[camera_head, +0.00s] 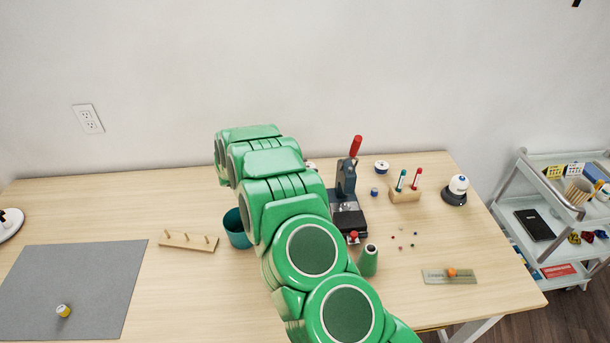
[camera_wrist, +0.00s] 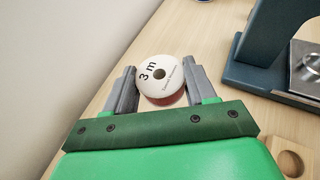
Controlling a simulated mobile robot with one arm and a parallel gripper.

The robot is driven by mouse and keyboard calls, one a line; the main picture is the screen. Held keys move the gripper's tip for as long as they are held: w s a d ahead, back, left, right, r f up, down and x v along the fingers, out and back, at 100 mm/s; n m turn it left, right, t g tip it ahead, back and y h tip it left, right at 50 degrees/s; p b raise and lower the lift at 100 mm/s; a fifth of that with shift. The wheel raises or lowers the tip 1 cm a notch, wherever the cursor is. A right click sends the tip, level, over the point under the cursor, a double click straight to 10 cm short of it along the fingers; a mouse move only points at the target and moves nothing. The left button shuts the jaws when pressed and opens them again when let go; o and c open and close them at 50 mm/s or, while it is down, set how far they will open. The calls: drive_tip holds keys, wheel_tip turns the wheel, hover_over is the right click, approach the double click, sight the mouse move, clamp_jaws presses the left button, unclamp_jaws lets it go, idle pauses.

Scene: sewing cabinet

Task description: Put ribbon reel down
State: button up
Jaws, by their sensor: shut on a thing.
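The ribbon reel (camera_wrist: 160,73) is a white disc with a dark centre hole, "3 m" print and a reddish edge below. In the wrist view it sits between the two grey fingers of my gripper (camera_wrist: 159,80), which is shut on it. It is over the wooden table (camera_wrist: 215,60); I cannot tell whether it touches the top. In the head view my arm hides the gripper. A sliver of white (camera_head: 311,164) beside the arm may be the reel.
A dark press (camera_head: 346,200) with a red handle stands right of the arm; it is close by in the wrist view (camera_wrist: 262,60). Another white reel (camera_head: 381,166), a pen block (camera_head: 405,194) and a teal cup (camera_head: 236,230) are nearby. A wall (camera_head: 300,70) rises behind.

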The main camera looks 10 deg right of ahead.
drive_tip(key=shift+w+f, duration=0.3)
drive_tip(key=shift+f, duration=1.6)
drive_tip(key=shift+f, duration=0.1)
drive_tip(key=o, duration=1)
drive_tip(key=shift+o, duration=0.2)
drive_tip(key=shift+a+r, duration=0.2)
drive_tip(key=v, duration=1.1)
drive_tip(key=shift+s+a, duration=0.2)
